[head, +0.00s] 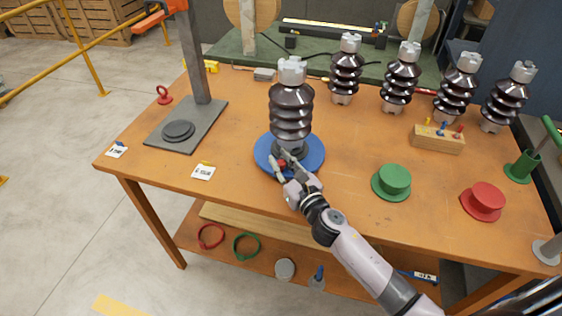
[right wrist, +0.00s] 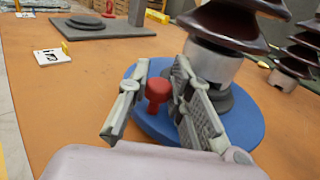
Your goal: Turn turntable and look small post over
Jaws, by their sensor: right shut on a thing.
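A blue turntable (head: 312,160) lies on the orange workbench, with a dark brown ribbed post (head: 291,108) standing upright at its middle. My right gripper (head: 279,161) is at the turntable's front left edge. In the right wrist view the turntable (right wrist: 240,128) carries a red knob (right wrist: 158,90) on its rim, and the fingers of the right gripper (right wrist: 155,92) stand on either side of it, shut on it. The post's metal foot (right wrist: 212,62) is just behind the right finger. My left gripper is not in view.
Several similar brown posts (head: 401,78) stand along the back right. A wooden block (head: 438,140) with small pegs, a green flanged piece (head: 391,182) and a red one (head: 483,201) lie to the right. A grey stand (head: 187,128) with a tall column is on the left.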

